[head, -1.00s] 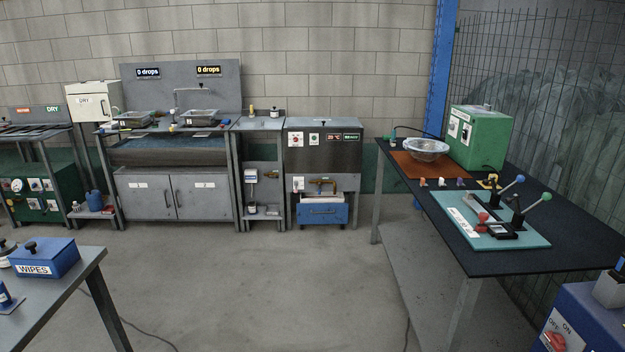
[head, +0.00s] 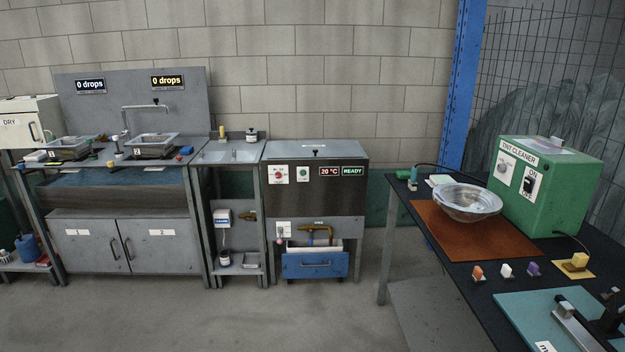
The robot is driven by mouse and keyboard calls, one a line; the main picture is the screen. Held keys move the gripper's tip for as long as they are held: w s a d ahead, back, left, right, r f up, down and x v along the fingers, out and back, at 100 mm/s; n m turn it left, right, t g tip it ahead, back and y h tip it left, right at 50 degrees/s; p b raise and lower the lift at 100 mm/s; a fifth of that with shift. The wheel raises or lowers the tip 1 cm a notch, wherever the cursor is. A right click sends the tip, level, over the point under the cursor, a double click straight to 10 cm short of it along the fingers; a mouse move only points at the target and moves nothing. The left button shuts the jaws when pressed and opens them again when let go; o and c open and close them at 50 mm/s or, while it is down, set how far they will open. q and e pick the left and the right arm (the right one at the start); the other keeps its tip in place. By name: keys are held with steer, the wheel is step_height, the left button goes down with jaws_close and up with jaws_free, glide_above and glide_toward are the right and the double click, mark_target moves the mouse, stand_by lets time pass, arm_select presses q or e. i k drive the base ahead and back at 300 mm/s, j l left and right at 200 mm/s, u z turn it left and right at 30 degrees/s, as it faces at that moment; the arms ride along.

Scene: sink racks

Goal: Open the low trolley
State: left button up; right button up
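The low trolley is most likely the blue-fronted unit (head: 315,266) low under the grey machine in the head view. Its front has a dark horizontal bar handle, and small dark feet or casters show beneath it. A pale interior shows above the blue front, below the brass pipe (head: 316,238). How far it is pulled out I cannot tell. Neither of my grippers is in view.
The grey machine (head: 318,205) above reads 20 °C and READY. A sink cabinet (head: 125,245) and a narrow side stand (head: 230,152) are to its left. A dark table with a green cleaner box (head: 550,190) fills the right. The concrete floor (head: 270,320) in front is clear.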

mark_target(299, 259)
steer(key=i, duration=2.25)
